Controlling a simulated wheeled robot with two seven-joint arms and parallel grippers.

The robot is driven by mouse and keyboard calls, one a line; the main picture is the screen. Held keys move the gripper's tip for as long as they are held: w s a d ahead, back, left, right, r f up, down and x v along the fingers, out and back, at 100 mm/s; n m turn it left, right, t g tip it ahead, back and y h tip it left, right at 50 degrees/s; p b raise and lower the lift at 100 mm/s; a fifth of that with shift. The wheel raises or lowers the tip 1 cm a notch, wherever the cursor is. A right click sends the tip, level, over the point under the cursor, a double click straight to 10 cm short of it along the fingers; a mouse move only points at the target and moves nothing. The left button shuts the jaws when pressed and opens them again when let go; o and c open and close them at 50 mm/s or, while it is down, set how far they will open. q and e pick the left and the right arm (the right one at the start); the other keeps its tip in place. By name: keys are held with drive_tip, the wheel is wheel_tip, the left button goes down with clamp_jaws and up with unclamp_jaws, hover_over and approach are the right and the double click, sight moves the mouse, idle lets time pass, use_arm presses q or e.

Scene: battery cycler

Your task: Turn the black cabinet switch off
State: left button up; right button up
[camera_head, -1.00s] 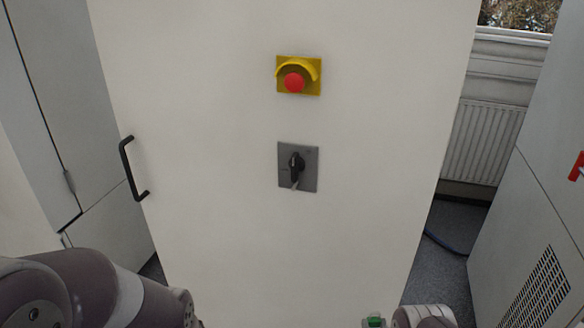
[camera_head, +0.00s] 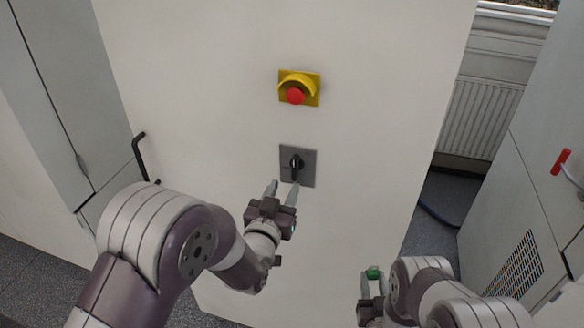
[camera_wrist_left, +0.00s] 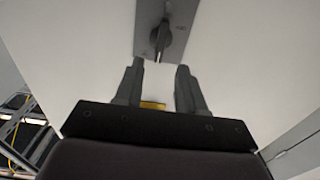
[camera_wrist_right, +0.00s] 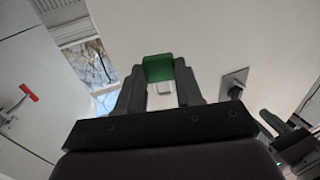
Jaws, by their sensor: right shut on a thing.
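The black cabinet switch (camera_head: 296,166) is a rotary knob on a grey square plate on the white cabinet front, its handle pointing about upright. It also shows in the left wrist view (camera_wrist_left: 163,38), just beyond the fingertips. My left gripper (camera_head: 281,188) is open and empty, just below the switch with a finger to either side; I see no contact. In the left wrist view my left gripper (camera_wrist_left: 160,75) has a clear gap between its fingers. My right gripper (camera_wrist_right: 160,75) is shut on a green object (camera_wrist_right: 158,68), low at the right in the head view.
A red emergency button (camera_head: 295,96) on a yellow plate is above the switch. A black handle (camera_head: 140,157) is at the cabinet's left edge. A grey cabinet with a red handle (camera_head: 562,161) stands at the right. A radiator (camera_head: 480,115) is behind.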

sight(294, 169)
use_arm(q)
drive_tip(key=p+x, duration=0.1)
drive_tip(key=x, duration=0.6)
drive_tip(key=shift+w+p, duration=0.15)
drive_tip(key=shift+p, duration=0.15)
drive_tip(key=shift+f, duration=0.1)
clamp_jaws()
